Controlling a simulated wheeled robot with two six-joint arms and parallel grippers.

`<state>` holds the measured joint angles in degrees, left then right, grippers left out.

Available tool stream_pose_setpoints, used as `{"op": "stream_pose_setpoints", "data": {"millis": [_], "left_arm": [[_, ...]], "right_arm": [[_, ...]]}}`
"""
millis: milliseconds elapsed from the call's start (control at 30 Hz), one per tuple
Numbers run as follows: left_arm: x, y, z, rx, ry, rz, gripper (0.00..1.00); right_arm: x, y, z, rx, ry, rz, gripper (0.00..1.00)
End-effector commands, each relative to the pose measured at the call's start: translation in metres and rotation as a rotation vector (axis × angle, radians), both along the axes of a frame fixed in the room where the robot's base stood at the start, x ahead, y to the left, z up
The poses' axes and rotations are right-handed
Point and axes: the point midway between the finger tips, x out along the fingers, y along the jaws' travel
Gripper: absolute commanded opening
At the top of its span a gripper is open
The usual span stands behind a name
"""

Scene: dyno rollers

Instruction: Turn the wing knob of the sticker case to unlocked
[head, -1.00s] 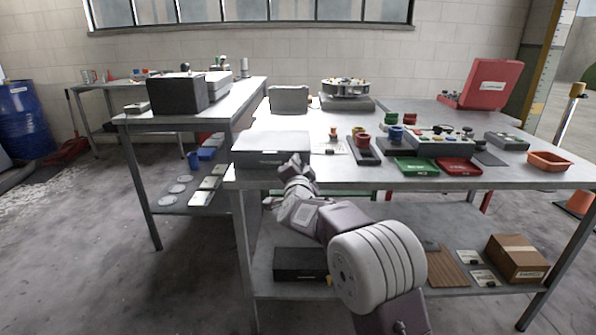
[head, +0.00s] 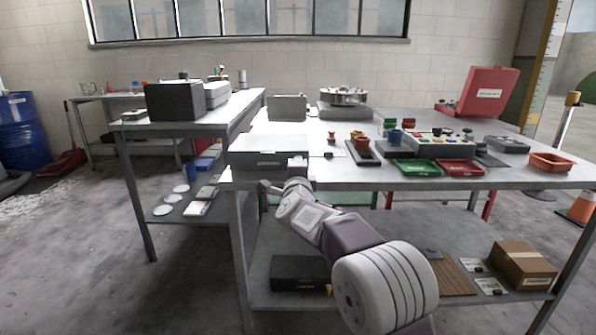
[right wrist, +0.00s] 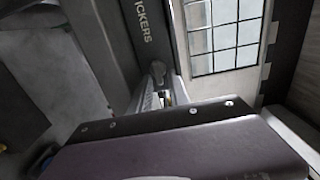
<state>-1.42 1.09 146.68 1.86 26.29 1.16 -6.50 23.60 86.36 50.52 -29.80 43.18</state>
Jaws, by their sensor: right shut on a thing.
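The sticker case (head: 268,151) is a flat grey box at the near left corner of the main table in the head view. Its dark face with white "STICKERS" lettering (right wrist: 137,22) shows at the top of the right wrist view. The small grey wing knob (right wrist: 158,69) sticks out from that face. My right gripper (right wrist: 160,92) is shut on the wing knob, its fingers pointing straight at the case face. In the head view my right arm reaches up to the case front, and its wrist hides the knob and fingertips. My left gripper is not in view.
Green (head: 417,168) and red (head: 459,167) trays, colored cups and a control box lie right of the case. A black box (head: 298,271) sits on the shelf below.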

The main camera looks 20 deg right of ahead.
Motion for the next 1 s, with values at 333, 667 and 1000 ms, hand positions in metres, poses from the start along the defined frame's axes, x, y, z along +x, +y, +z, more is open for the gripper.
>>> {"op": "stream_pose_setpoints", "data": {"millis": [333,667,1000], "left_arm": [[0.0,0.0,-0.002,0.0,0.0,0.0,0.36],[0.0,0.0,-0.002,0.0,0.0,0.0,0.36],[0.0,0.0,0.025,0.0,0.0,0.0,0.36]], "right_arm": [[0.0,0.001,-0.002,0.023,-0.001,0.001,0.0],[0.0,0.001,-0.003,0.022,-0.001,0.002,0.3],[0.0,0.0,0.009,-0.18,0.059,0.001,0.3]]}}
